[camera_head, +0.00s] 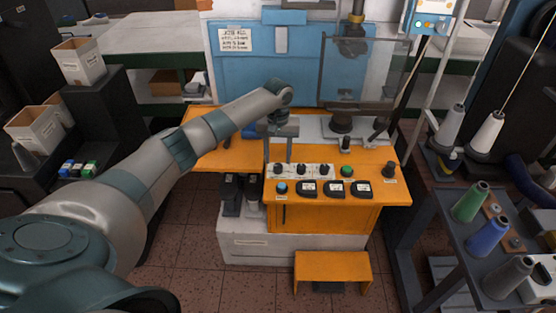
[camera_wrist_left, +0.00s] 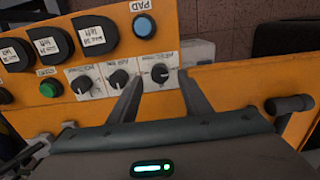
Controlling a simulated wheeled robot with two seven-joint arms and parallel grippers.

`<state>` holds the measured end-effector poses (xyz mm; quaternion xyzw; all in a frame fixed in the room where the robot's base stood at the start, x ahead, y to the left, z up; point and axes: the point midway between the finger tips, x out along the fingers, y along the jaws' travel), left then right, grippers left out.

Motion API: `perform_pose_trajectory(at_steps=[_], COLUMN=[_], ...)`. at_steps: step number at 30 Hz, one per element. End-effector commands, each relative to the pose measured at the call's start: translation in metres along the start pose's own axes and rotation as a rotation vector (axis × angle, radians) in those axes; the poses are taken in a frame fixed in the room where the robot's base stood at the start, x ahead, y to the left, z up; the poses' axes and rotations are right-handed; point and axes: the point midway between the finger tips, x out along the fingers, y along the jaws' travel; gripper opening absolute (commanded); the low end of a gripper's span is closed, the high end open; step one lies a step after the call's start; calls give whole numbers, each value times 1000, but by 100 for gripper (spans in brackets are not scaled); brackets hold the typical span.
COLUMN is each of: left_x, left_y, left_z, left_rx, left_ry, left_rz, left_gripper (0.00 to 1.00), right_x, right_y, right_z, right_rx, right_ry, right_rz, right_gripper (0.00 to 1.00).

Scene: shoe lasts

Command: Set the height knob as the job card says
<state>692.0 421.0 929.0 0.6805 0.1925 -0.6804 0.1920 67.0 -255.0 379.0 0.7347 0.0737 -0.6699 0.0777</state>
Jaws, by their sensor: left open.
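A row of dark knobs on white labelled plates sits on the orange control panel: a left one (camera_head: 280,168), a middle one (camera_head: 303,169) and a right one (camera_head: 324,169). Their labels are too small to read, so I cannot tell which is the height knob. My left gripper (camera_head: 279,158) is open, pointing down at the left knob. In the left wrist view that knob (camera_wrist_left: 160,73) shows between the fingertips, with the other knobs (camera_wrist_left: 119,78) (camera_wrist_left: 80,85) to its left. I cannot tell whether the fingers touch it. A job card (camera_head: 238,40) hangs on the blue panel; its text is unreadable.
A blue button (camera_head: 281,188) and several black labelled pads (camera_head: 333,189) lie in front of the knobs. A green button (camera_head: 346,171) is to their right. A machine post (camera_head: 341,122) stands behind. A rack with thread cones (camera_head: 487,236) is at the right.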

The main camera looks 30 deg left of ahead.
Motion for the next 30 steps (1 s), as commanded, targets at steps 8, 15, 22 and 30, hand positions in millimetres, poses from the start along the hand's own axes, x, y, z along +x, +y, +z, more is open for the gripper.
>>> perform_pose_trajectory(at_steps=[8,15,22,30], left_x=[28,33,32,32], left_y=[1,0,0,0], left_z=[0,0,0,0], left_rx=[0,1,1,3], left_ry=[-1,0,0,0], left_rz=[1,0,0,0], left_gripper=[44,44,25,3], right_x=[-7,-8,-8,-8], right_y=[0,0,0,0], right_z=[-1,-1,0,0], right_rx=[0,0,0,-1], right_ry=[0,0,0,0], right_rz=[0,0,0,0], right_gripper=[31,31,31,31])
